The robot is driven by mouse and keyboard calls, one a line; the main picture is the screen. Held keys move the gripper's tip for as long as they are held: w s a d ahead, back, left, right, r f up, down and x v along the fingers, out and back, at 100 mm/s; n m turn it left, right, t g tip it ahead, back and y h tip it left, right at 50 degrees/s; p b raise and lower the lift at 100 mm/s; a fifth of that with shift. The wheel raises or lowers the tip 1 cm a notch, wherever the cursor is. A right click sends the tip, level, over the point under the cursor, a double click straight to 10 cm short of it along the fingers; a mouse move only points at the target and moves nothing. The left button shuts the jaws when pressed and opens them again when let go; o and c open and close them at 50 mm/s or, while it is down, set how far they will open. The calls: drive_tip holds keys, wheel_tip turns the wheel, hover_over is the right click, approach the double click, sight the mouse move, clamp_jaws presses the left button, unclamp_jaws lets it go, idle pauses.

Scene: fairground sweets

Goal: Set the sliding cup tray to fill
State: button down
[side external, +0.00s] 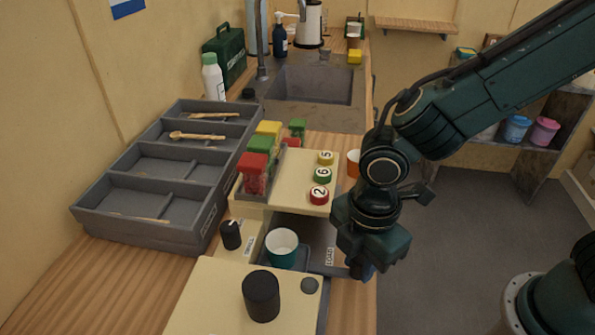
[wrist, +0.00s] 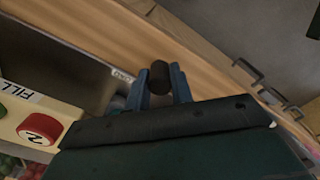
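The sliding cup tray (side external: 307,260) is a grey slide in the cream dispenser, with a teal cup (side external: 281,262) standing upright on it. The tray is beside the LOAD label (side external: 330,256), which also shows in the wrist view (wrist: 122,75). The FILL label (wrist: 17,91) is farther left, by the red button 2. My gripper (side external: 362,272) is low at the dispenser's right edge. In the wrist view its blue fingers (wrist: 160,86) are close on both sides of a dark knob (wrist: 160,74) and appear shut on it. My gripper hides the knob in the side view.
Red, green and yellow sweet holders (side external: 256,172) and numbered buttons (side external: 322,175) stand above the tray bay. A black dial (side external: 231,235) and a black cylinder (side external: 261,296) are nearby. A grey divided box (side external: 88,207) lies left. Floor to the right is open.

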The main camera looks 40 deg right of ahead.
drive_tip(key=shift+w+d, duration=2.85)
drive_tip(key=shift+w, duration=0.05)
drive_tip(key=c, duration=1.2)
unclamp_jaws()
drive_tip(key=shift+r, duration=0.2)
wheel_tip(320, 180, up, 14)
drive_tip(key=shift+f, duration=0.2)
drive_tip(key=shift+r, duration=0.1)
